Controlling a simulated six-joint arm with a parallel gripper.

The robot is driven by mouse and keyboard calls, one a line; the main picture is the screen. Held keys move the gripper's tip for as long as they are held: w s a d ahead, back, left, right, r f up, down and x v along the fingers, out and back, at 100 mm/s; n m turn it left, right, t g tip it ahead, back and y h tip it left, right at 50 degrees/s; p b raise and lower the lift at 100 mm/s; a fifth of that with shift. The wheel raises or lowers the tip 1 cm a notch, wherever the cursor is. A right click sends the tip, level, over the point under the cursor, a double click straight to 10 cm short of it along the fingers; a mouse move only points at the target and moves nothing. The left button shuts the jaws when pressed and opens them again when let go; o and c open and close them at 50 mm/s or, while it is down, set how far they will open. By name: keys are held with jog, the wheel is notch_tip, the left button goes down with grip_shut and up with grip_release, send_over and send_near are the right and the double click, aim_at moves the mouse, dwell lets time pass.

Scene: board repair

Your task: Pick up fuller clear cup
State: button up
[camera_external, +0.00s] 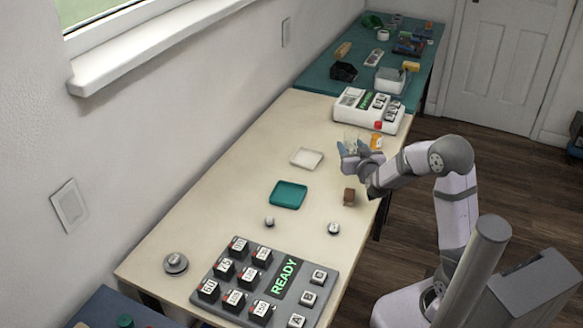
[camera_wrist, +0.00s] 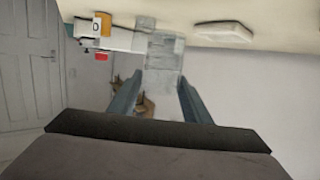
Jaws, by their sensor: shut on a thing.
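My gripper (camera_external: 347,151) is above the right side of the cream table, beyond the small brown block. In the wrist view, the two blue-grey fingers of my gripper (camera_wrist: 159,84) are shut on a clear cup (camera_wrist: 165,58), one finger on each side. The clear cup also shows faintly in the external view (camera_external: 351,138), partly hidden by the fingers. Its contents are too small and pale to tell. I cannot make out a second clear cup for certain.
An orange container (camera_external: 376,142) stands close to my gripper; it also shows in the wrist view (camera_wrist: 102,22). A white device (camera_external: 350,117) with a green display is behind. A white tray (camera_external: 306,158), teal tray (camera_external: 288,195) and brown block (camera_external: 349,196) lie nearer.

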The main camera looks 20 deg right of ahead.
jog(key=shift+r+p, duration=0.4)
jog(key=shift+r, duration=2.25)
jog(key=shift+a+r, duration=0.1)
